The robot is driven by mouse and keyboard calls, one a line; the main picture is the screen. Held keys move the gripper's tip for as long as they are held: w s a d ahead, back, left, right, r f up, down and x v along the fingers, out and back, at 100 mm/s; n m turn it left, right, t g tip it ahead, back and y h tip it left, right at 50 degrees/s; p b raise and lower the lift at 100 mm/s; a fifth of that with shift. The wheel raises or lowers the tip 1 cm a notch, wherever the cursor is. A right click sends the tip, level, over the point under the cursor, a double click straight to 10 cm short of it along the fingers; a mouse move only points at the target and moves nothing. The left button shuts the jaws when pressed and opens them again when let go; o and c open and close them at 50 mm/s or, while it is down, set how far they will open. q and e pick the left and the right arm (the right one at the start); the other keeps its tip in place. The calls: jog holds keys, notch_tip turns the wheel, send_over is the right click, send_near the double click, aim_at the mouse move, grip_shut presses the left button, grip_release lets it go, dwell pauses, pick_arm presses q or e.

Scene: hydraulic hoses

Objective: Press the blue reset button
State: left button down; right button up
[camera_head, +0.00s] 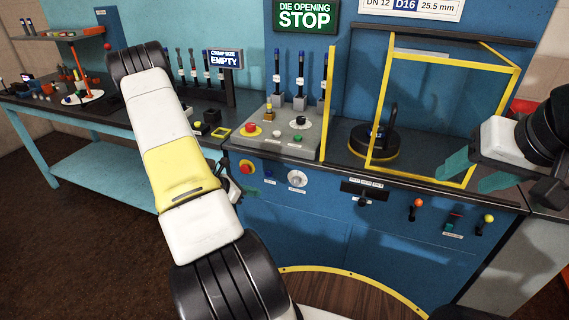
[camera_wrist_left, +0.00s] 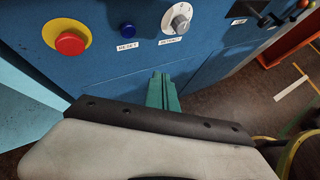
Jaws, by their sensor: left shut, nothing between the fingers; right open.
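The blue reset button (camera_wrist_left: 127,30) is on the blue front panel, above a white RESET label in the left wrist view. In the head view it shows as a small blue spot (camera_head: 268,174) between the red button and the white dial. My left gripper (camera_wrist_left: 160,76) has its green fingers shut and empty, a little below and to the right of the button in the left wrist view, apart from it in the picture. In the head view its fingers (camera_head: 247,193) are mostly hidden behind my left arm. My right gripper (camera_head: 472,171) is open and empty at the right, by the yellow-framed guard.
A red emergency button on yellow (camera_wrist_left: 70,43) sits left of the reset button; a white dial (camera_wrist_left: 178,18) sits right of it. The yellow-framed guard (camera_head: 376,112) stands over the counter. Coloured levers (camera_head: 417,206) stick out from the panel's right side.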

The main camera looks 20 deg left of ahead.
aim_at(269, 173)
pick_arm(q)
jog(key=shift+s+a+f+n, duration=0.15)
jog(key=shift+a+f+n, duration=0.2)
jog(key=shift+f, duration=0.2)
jog(key=w, duration=0.9)
dwell(2.0)
jog(key=shift+w+d, duration=0.1)
jog(key=shift+w, duration=0.25)
jog(key=shift+w, duration=0.45)
dwell(0.8)
jog(key=shift+s, duration=0.85)
